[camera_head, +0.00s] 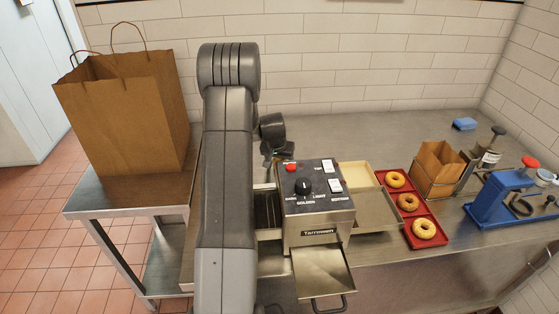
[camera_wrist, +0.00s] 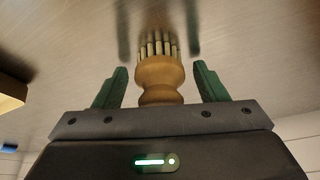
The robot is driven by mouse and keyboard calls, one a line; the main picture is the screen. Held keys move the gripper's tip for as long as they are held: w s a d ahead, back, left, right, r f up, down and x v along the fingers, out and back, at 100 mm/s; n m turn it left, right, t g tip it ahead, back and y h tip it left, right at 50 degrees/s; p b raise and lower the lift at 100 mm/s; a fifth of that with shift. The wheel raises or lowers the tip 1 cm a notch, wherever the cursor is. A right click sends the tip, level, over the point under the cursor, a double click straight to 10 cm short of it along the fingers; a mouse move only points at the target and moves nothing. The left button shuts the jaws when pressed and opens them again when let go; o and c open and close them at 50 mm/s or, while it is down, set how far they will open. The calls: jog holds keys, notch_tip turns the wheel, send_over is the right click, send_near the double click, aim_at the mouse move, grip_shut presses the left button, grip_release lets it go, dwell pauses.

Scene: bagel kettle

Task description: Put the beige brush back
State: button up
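The beige brush (camera_wrist: 160,75) shows in the wrist view, with a rounded wooden handle and pale bristles pointing away from my gripper toward the metal surface. My gripper (camera_wrist: 160,69) has its two green fingers spread on either side of the handle, with a gap on both sides. The fingers do not press on the brush. I cannot tell whether the bristles touch the surface. In the head view the brush and the fingertips are hidden behind my arm and the toaster machine.
A steel toaster machine (camera_head: 318,205) with a dial stands at the counter's front. To its right are a red tray (camera_head: 411,215) of bagels, a small paper bag (camera_head: 438,168) in a holder and a blue device (camera_head: 505,200). A large paper bag (camera_head: 130,115) stands left. The back counter (camera_head: 370,135) is clear.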

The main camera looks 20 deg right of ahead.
jog(key=shift+r, duration=0.2)
jog(key=b+v, duration=0.2)
jog(key=v, duration=1)
dwell(1.2)
